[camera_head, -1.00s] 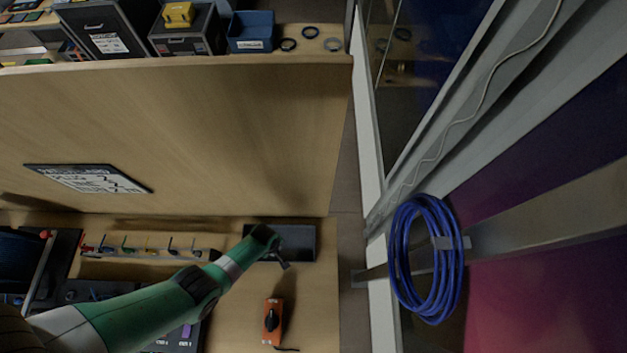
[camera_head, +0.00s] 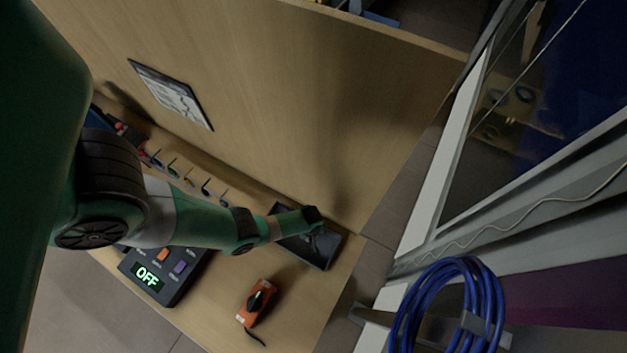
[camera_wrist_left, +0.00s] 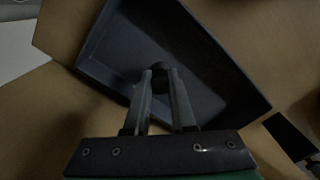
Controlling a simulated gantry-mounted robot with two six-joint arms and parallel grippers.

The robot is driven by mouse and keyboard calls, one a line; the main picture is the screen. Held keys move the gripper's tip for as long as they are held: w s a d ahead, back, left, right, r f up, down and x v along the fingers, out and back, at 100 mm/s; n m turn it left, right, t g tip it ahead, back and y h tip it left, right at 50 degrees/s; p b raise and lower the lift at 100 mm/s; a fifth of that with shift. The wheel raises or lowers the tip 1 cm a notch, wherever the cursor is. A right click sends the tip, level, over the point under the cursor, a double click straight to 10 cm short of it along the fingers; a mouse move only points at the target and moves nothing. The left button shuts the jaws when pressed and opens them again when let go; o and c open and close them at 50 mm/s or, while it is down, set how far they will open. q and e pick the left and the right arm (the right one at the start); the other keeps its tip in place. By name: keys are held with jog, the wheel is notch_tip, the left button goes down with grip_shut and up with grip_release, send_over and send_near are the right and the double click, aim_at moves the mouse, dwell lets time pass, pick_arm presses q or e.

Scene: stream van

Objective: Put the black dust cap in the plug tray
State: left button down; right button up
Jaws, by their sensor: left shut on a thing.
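The plug tray (camera_head: 325,260) is a dark, shallow rectangular tray at the right end of the wooden desk. It also fills much of the left wrist view (camera_wrist_left: 108,45). My left gripper (camera_head: 314,230) is over the tray. In the left wrist view its two fingers (camera_wrist_left: 160,82) are shut on the small, round black dust cap (camera_wrist_left: 160,67). The cap is between the fingertips, over the tray's inside. I cannot tell whether the cap touches the tray floor. The cap cannot be made out in the head view. My right gripper is not in view.
An orange device (camera_head: 256,301) with a black knob lies on the desk in front of the tray. A black box (camera_head: 163,275) reads OFF. A rack with coloured hooks (camera_head: 189,180) runs along the back panel. A blue cable coil (camera_head: 450,300) hangs at the right.

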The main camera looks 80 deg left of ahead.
pick_arm(q)
notch_tip(320, 180, down, 3)
jog(key=shift+r+b, duration=0.2)
jog(key=shift+b, duration=0.35)
jog(key=shift+s, duration=0.25)
jog(key=shift+w+r, duration=0.1)
jog(key=shift+r, duration=0.05)
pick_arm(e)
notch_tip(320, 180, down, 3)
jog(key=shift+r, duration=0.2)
pick_arm(q)
jog(key=c, duration=1.2)
grip_release()
jog(key=shift+f, duration=0.25)
jog(key=o, duration=0.4)
jog(key=shift+o, duration=0.2)
